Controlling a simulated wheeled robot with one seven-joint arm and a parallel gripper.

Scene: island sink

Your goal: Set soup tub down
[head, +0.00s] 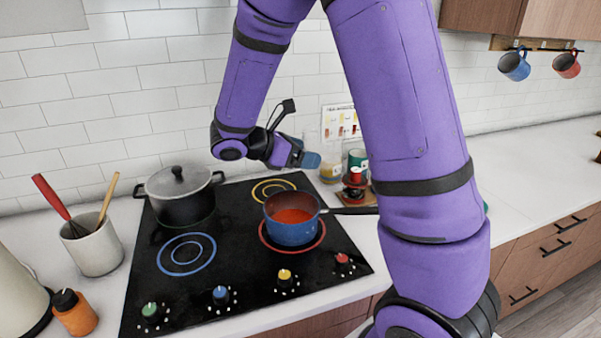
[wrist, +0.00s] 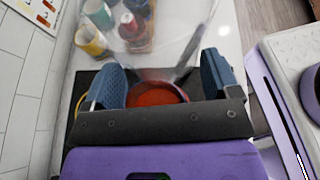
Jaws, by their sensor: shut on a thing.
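My gripper (head: 308,158) is above the back right of the stove, behind the blue pot. In the wrist view its two blue fingers (wrist: 160,72) stand apart, with a pale see-through thing (wrist: 160,73) between them. This appears to be the soup tub, held clear of the surfaces below; its outline is faint and its contents cannot be told. In the head view it is hard to make out near the fingertips. The blue pot (head: 291,231) with red soup sits on the front right burner. The red soup (wrist: 155,95) also shows between the fingers in the wrist view.
A lidded black pot (head: 180,196) stands at the back left of the black stove (head: 215,285). Several jars and cans, including a green can (head: 357,160), stand behind the blue pot's handle (head: 350,211). The white counter (head: 535,185) at right is mostly clear.

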